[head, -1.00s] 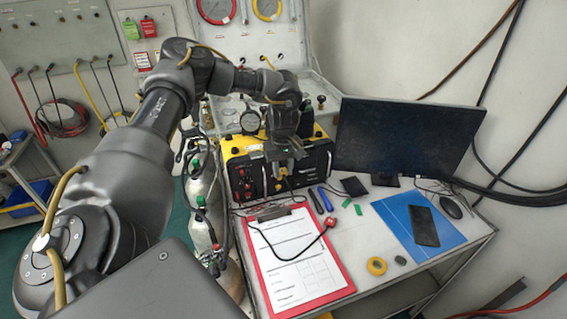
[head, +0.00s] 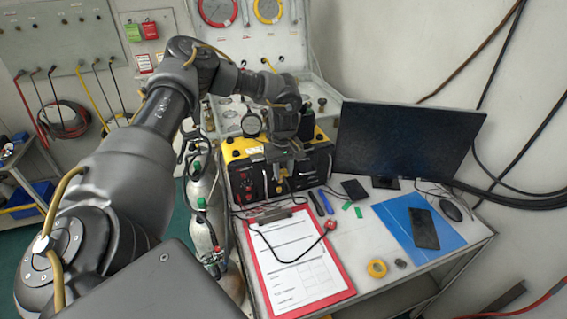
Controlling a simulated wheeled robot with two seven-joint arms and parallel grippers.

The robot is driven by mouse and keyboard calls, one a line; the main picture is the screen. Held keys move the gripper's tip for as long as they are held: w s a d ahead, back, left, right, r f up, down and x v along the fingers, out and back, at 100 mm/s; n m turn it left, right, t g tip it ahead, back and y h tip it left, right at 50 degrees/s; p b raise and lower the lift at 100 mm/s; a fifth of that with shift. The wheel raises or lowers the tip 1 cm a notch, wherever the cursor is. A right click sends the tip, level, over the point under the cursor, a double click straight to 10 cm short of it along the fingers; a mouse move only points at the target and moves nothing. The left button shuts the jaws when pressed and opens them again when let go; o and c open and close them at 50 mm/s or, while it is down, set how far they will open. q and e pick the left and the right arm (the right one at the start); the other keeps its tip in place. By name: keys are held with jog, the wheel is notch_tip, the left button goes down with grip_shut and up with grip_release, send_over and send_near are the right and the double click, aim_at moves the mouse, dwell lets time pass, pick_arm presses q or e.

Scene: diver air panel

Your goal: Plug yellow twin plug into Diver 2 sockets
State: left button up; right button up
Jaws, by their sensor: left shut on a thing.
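My left gripper (head: 283,170) points down at the front face of the yellow and black box (head: 237,159) on the table. It is shut on the yellow twin plug (head: 282,185), of which only a small yellow part shows at the fingertips. The plug is right at or just in front of the box face. I cannot tell whether it sits in any socket, since the gripper hides that part. Red sockets (head: 243,189) show at the left of the box face. My right gripper is not in view.
A red clipboard (head: 345,287), a blue folder (head: 457,240), a dark monitor (head: 405,140), a yellow tape roll (head: 377,268) and a mouse (head: 452,211) are on the table. Gas cylinders (head: 201,190) stand left of the box. A lead with a red end (head: 330,225) crosses the clipboard.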

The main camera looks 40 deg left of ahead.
pick_arm(q)
jog(key=shift+w+a+r+p, duration=0.15)
jog(key=shift+a+p, duration=0.15)
jog(key=shift+p, duration=0.15)
dwell(1.1)
jog(key=o, duration=1.1)
jog(key=shift+a, duration=0.1)
jog(key=shift+r, duration=0.3)
notch_tip(320, 180, up, 10)
jog(key=shift+f+b, duration=0.1)
jog(key=shift+b, duration=0.9)
